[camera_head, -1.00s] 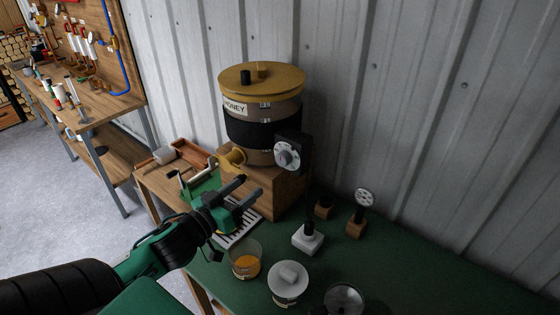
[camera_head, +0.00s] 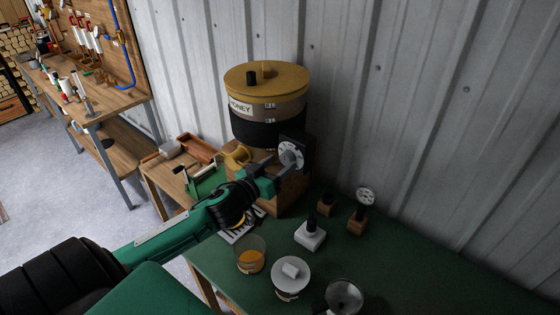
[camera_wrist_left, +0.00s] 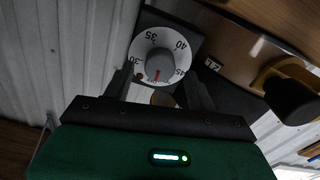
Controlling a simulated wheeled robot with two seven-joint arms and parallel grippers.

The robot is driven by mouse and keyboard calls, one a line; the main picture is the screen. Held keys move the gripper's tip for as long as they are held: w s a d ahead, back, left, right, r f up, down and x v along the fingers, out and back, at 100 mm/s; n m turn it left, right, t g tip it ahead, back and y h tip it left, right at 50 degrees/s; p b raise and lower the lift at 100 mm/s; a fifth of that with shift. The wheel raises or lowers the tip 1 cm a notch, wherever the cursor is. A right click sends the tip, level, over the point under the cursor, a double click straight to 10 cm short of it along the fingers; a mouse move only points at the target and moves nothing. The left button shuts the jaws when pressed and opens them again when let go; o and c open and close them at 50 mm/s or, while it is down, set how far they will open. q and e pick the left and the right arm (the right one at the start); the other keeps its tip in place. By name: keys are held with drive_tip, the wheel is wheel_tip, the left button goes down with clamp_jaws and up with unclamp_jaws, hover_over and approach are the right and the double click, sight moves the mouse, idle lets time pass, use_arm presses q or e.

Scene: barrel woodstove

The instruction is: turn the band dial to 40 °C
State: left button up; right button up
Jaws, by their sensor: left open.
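The band dial (camera_head: 290,155) is a white numbered disc on a dark box, on the right of the honey drum's black band (camera_head: 262,130). In the left wrist view the dial (camera_wrist_left: 158,58) shows 30, 35, 40 and 45 around a grey knob (camera_wrist_left: 157,63). A red mark on the knob points to the bottom of the picture, between 30 and 45, not at 40. My left gripper (camera_head: 276,167) is open close in front of the dial; in the wrist view its fingers (camera_wrist_left: 159,88) stand either side below the knob. Contact cannot be told. My right gripper is not in view.
The honey drum (camera_head: 266,82) with its yellow gate (camera_head: 237,157) stands on a wooden block by the metal wall.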

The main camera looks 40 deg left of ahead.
use_arm(q)
drive_tip(key=shift+w, duration=0.5)
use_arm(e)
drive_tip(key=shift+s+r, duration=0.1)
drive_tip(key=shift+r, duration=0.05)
use_arm(q)
drive_tip(key=shift+d, duration=0.1)
drive_tip(key=c, duration=1)
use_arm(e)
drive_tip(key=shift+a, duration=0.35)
